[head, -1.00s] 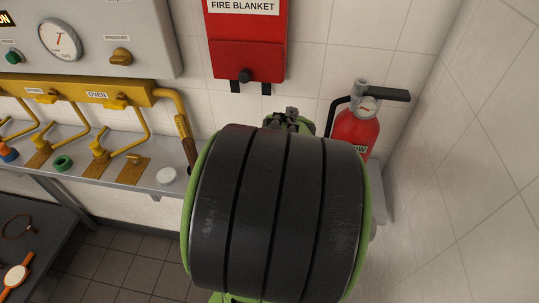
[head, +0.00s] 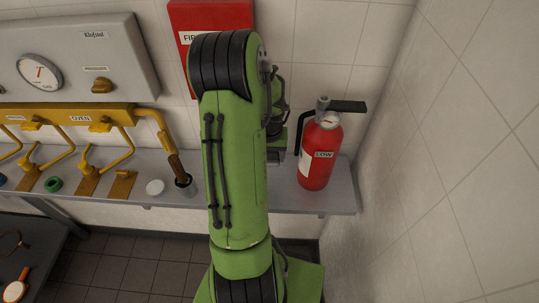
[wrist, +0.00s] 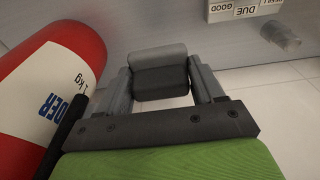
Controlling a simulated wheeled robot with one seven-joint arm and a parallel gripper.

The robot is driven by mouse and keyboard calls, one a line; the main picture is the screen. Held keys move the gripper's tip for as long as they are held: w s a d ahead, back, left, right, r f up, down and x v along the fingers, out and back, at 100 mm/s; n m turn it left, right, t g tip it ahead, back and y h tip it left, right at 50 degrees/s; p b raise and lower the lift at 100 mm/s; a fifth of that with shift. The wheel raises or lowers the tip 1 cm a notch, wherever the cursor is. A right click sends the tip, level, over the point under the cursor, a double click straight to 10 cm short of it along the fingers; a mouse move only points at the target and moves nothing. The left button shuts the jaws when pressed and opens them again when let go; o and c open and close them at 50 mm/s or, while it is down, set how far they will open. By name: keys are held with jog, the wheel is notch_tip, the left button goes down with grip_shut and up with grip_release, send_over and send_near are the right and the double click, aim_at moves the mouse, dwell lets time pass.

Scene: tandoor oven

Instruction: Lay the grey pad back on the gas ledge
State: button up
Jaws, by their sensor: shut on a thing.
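The grey pad (wrist: 160,78) is a small block between the two fingers of my gripper (wrist: 163,80) in the wrist view. It has a lighter grey part above a dark part. My gripper is shut on it. In the head view my green arm hides most of the gripper and the pad. The gas ledge (head: 318,201) is a grey metal shelf along the wall in the head view. My gripper appears over its right part, just left of the fire extinguisher (head: 320,155). I cannot tell whether the pad touches the ledge.
The red extinguisher stands close beside my gripper and fills the left of the wrist view (wrist: 45,85). A tiled wall (head: 450,150) bounds the right.

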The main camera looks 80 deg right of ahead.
aim_at(270, 160)
jog(key=d+f, duration=0.1)
jog(key=f, duration=0.1)
jog(key=d+f, duration=0.1)
jog(key=f, duration=0.1)
jog(key=d+f+p, duration=0.1)
jog(key=f, duration=0.1)
jog(key=shift+w+f, duration=0.3)
jog(key=shift+d+f, duration=0.2)
jog(key=shift+a, duration=0.1)
jog(key=shift+f, duration=0.2)
jog(key=o, duration=1.2)
jog(key=shift+c, duration=0.2)
jog(key=shift+r, duration=0.15)
